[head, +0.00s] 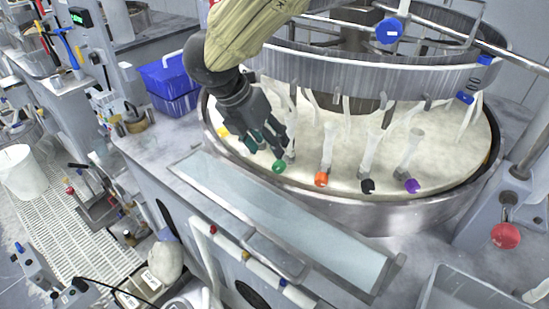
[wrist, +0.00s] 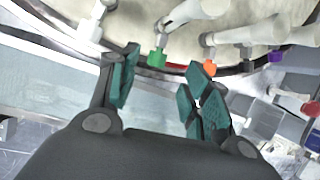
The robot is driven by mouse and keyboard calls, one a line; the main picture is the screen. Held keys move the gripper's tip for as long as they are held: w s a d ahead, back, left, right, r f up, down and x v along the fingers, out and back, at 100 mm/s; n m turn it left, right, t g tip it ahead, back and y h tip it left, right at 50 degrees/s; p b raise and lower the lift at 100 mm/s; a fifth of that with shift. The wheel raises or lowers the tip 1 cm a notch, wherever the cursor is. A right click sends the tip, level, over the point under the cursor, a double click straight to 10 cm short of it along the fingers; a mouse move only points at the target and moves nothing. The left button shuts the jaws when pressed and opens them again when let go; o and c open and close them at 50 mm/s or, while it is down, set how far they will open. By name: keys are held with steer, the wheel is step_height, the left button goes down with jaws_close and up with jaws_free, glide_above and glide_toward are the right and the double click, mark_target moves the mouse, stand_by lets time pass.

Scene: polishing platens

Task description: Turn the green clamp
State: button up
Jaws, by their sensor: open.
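The green clamp (head: 279,166) is at the front rim of the round polishing platen (head: 340,215), at the foot of a pale upright arm. It also shows in the wrist view (wrist: 157,58), beyond my fingertips and between the lines of the two fingers. My gripper (head: 268,148) is open, with teal finger pads, just above and left of the green clamp in the head view. In the wrist view the gripper (wrist: 160,82) has nothing between its fingers. Whether a finger touches the clamp cannot be told.
An orange clamp (head: 321,179), a black clamp (head: 368,186) and a purple clamp (head: 412,186) stand along the rim to the right. A yellow clamp (head: 223,131) is to the left. A metal ring (head: 370,72) hangs above the platen. A long glassy panel (head: 285,215) lies in front.

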mark_target(279, 161)
steer(key=p+x, duration=0.2)
steer(key=x, duration=0.6)
steer(key=shift+f, duration=0.15)
steer(key=c, duration=1)
